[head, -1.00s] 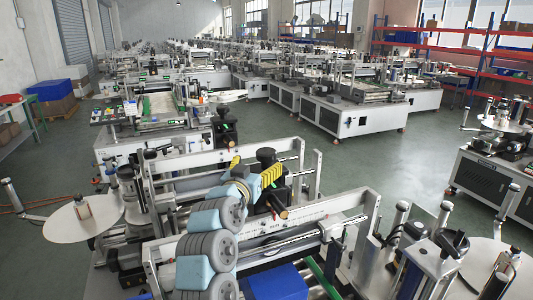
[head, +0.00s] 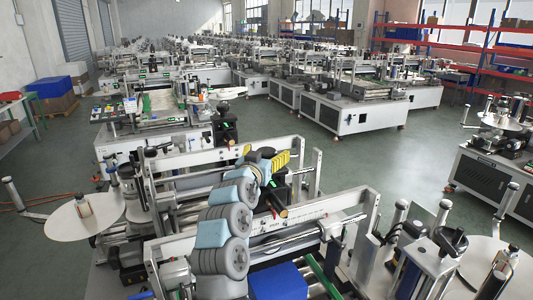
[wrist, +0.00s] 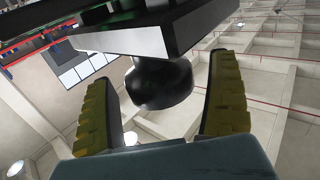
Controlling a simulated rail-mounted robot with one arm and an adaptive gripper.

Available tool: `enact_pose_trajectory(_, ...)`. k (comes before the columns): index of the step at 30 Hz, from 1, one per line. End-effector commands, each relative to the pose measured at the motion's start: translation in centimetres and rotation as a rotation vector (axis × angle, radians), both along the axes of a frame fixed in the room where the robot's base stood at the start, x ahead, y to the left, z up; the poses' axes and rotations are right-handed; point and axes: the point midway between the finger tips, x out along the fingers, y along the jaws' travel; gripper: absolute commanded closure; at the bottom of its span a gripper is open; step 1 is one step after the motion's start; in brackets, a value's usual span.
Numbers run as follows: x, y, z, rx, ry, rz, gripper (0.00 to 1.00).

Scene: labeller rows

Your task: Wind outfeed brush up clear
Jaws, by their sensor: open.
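My gripper (head: 264,154) has yellow-padded fingers and is at the far cross-rail of the nearest labelling machine (head: 330,204). In the wrist view, its fingers are spread on either side of a round black knob (wrist: 160,84), with a visible gap at each side. The knob hangs below a dark block with a pale plate (wrist: 125,42). In the head view, my arm and gripper cover much of this area, and the knob cannot be picked out. I cannot make out the brush.
A white label disc (head: 84,218) stands at the left of the machine, and another disc (head: 484,262) is at the lower right. A blue box (head: 278,282) lies low on the conveyor. Open green floor (head: 395,158) separates this machine from the rows behind.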

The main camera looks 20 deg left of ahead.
Motion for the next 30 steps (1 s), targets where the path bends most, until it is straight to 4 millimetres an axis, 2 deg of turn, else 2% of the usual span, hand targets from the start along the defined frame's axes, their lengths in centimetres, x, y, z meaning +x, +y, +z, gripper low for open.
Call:
enact_pose_trajectory(9,0.09,0.01,-0.02,0.000,0.000,0.000,0.12)
enact_pose_trajectory(15,0.09,0.00,-0.03,0.000,0.000,0.000,0.69)
enact_pose_trajectory(16,0.09,0.00,-0.02,0.000,0.000,0.000,0.73)
enact_pose_trajectory(30,0.20,-0.26,0.20,-0.001,0.003,0.068,0.74)
